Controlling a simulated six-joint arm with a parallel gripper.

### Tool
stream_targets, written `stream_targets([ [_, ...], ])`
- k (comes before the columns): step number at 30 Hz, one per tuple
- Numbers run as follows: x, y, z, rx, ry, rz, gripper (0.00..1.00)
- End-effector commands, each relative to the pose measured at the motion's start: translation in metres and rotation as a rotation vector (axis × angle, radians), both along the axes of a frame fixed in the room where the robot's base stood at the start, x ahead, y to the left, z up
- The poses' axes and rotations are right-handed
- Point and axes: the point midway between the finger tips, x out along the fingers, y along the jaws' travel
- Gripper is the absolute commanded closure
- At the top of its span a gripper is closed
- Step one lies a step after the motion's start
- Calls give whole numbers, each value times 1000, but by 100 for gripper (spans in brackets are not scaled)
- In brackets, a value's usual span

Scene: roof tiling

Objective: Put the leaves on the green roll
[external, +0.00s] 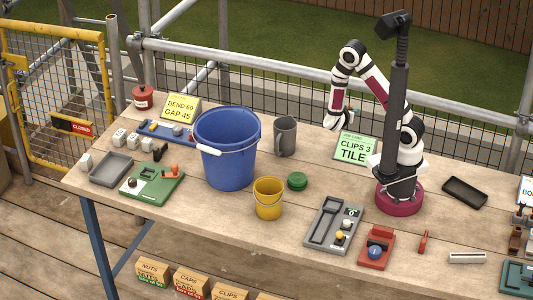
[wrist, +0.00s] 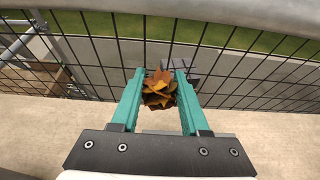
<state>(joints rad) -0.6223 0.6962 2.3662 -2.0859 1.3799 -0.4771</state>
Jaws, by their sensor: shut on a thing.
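In the wrist view the leaves (wrist: 158,90) are a crumpled brown-orange clump between the teal fingers of my gripper (wrist: 158,78). The fingers are shut on the clump. In the external view my gripper (external: 353,115) is at the far edge of the table, above and behind the green card, partly hidden by my arm; I cannot make out the leaves there. The green roll (external: 297,181) lies on the table between the yellow bucket and my arm's base, well in front of my gripper. It does not show in the wrist view.
A mesh fence and rail (wrist: 230,15) stand close behind my gripper. A grey mug (external: 285,136), a large blue bucket (external: 228,150), a yellow bucket (external: 268,199), a green card (external: 357,149) and a grey tray (external: 320,238) surround the roll.

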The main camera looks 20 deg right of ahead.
Motion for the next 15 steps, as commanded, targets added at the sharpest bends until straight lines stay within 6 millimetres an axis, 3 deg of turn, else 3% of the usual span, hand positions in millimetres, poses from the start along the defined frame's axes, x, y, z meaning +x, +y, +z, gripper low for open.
stream_targets([
  [5, -11, 77, 2, -1, -2, 191, 100],
  [8, -29, 129, 4, -1, -2, 328, 100],
  [12, -73, 203, 6, 0, -2, 537, 100],
  [15, -106, 241, 7, -1, 0, 661, 100],
])
